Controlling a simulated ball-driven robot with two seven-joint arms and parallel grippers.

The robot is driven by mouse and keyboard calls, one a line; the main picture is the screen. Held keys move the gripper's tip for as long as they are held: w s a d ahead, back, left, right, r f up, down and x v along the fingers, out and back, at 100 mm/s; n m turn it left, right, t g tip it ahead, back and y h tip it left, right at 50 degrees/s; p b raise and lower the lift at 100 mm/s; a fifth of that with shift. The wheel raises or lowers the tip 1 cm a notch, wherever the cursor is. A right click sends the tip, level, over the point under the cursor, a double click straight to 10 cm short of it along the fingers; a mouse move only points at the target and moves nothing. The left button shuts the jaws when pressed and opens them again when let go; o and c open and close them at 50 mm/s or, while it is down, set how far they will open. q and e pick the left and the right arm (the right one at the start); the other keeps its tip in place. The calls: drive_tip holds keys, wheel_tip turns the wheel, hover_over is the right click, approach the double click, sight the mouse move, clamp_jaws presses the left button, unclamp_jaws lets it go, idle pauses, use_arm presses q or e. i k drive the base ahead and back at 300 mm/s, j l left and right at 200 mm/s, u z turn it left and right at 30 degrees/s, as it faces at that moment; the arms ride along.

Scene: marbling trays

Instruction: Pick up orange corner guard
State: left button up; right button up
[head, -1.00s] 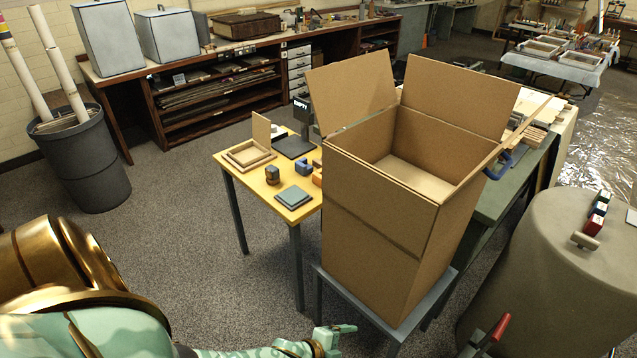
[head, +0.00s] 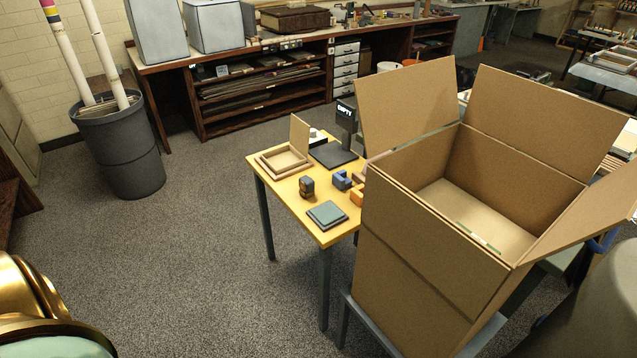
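An orange corner guard (head: 357,196) sits on the yellow table (head: 262,171), at its right side by the big cardboard box, which seems to hide part of it. A blue piece (head: 341,181) of similar size is just behind and left of it. A dark piece with some orange-brown (head: 307,188) stands apart to the left. Neither gripper is in view. Only a gold and mint part of my own body shows at the lower left.
The open cardboard box (head: 430,255) stands on a grey stand (head: 345,318) right of the table. Carpet left of the table is clear.

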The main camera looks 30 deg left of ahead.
sight(356, 193)
drive_tip(key=i+j+u, duration=0.15)
drive_tip(key=u, duration=0.2)
drive_tip(key=i+u, duration=0.35)
drive_tip(key=i+j, duration=0.1)
drive_tip(key=j, duration=0.3)
